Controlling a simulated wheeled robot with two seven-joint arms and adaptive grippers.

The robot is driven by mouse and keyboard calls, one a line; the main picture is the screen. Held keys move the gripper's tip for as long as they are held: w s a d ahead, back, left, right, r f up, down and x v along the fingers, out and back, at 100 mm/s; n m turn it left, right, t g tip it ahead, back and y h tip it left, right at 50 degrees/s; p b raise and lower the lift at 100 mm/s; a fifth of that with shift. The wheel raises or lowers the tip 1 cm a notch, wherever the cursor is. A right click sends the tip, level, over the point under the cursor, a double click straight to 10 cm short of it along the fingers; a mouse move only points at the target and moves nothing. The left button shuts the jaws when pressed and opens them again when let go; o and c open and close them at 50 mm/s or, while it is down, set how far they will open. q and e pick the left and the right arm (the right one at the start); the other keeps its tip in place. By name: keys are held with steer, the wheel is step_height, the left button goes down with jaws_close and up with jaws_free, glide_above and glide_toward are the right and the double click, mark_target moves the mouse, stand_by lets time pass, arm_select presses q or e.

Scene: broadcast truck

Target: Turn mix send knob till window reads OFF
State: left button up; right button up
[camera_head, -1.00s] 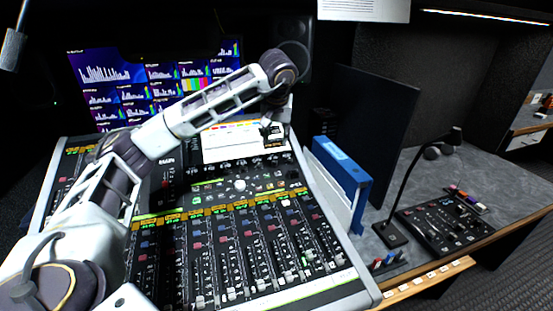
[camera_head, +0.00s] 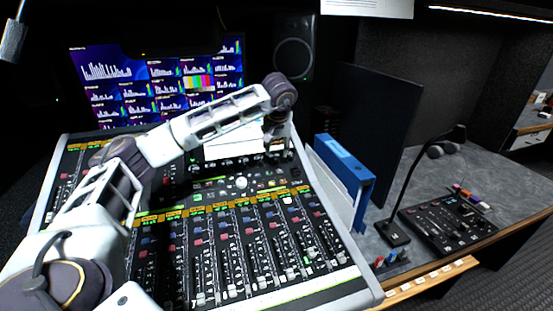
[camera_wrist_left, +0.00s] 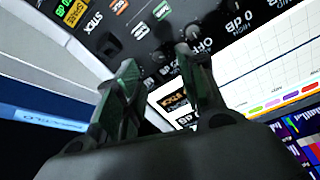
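My left gripper (camera_head: 278,143) is over the upper right part of the mixing console (camera_head: 345,283), pointing down at its knob row. In the left wrist view the two dark fingers (camera_wrist_left: 160,62) stand apart with a gap between them and nothing held. A grey knob (camera_wrist_left: 192,32) is at the tip of the right finger, with the lettering OFF (camera_wrist_left: 201,46) beside it. I cannot tell whether they touch. Another readout, 0 dB (camera_wrist_left: 240,20), lies to its right. Which knob is the mix send is not clear. My right gripper is not in view.
A blue binder (camera_head: 343,168) stands just right of the console, before a dark upright panel (camera_head: 378,130). A gooseneck lamp (camera_head: 420,185) and a small control panel (camera_head: 447,224) are on the desk to the right. Monitors (camera_head: 160,83) are behind the console.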

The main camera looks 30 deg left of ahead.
mark_target(276, 159)
arm_select(q)
steer(key=x, duration=0.4)
steer(key=shift+f, duration=0.3)
steer(key=shift+b+x, duration=0.35)
steer(key=shift+x, duration=0.5)
steer(key=c, duration=0.4)
jaws_close()
steer(key=shift+n+p, duration=0.35)
steer(key=shift+n, duration=0.65)
steer(key=n, duration=0.2)
steer(key=shift+n, duration=0.3)
steer(key=shift+n+p, duration=0.35)
steer(key=shift+n, duration=1.15)
steer(key=shift+n+y, duration=0.3)
steer(key=shift+n, duration=1.7)
arm_select(e)
steer(key=shift+s+d+f, duration=0.2)
steer(key=shift+s+f, duration=0.05)
steer(key=shift+f, duration=0.2)
steer(key=shift+s+d+f, duration=0.15)
steer(key=shift+s+f, duration=0.05)
steer(key=shift+f, duration=0.25)
